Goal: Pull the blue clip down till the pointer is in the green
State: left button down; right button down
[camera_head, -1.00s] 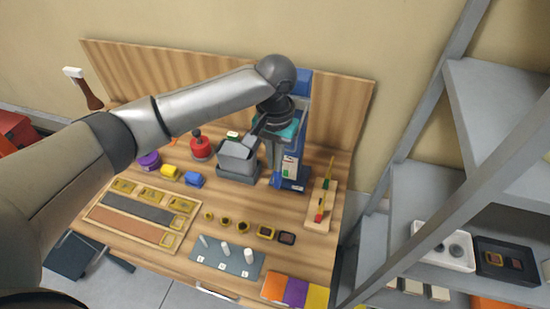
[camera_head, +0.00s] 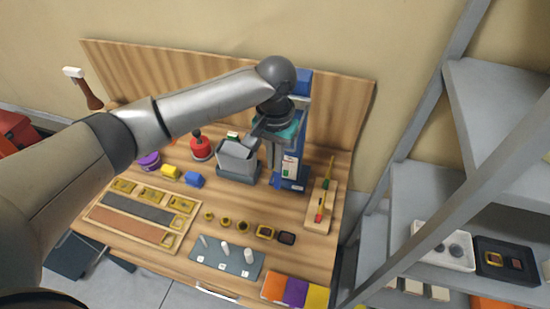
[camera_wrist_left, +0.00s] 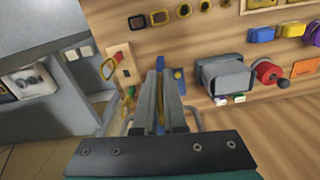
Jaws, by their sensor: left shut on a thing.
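A blue stand (camera_head: 290,184) stands upright at the back right of the bench, with a white card (camera_head: 290,166) bearing green and red marks on its front. My left gripper (camera_head: 276,158) is right in front of the stand, pointing down, and covers part of it. In the left wrist view the two long fingers (camera_wrist_left: 160,98) lie close together, with a blue part (camera_wrist_left: 179,74) just beyond them. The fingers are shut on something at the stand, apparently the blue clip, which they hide. The pointer's place against the green is too small to tell. My right gripper is out of view.
A grey bin (camera_head: 238,160) stands close left of the stand, with a red knobbed object (camera_head: 201,146) beyond it. A wooden block (camera_head: 318,222) with coloured pieces is close on the right. A grey shelf (camera_head: 500,110) stands farther right.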

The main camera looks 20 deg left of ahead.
pick_arm(q)
jog(key=shift+s+f, duration=0.15)
jog(key=shift+f, duration=0.65)
dwell(0.5)
jog(key=shift+r, duration=0.6)
dwell(0.4)
jog(key=c, duration=0.9)
grip_release()
jog(key=shift+r, duration=0.1)
jog(key=shift+r, duration=7.6)
jog(key=shift+f, duration=0.1)
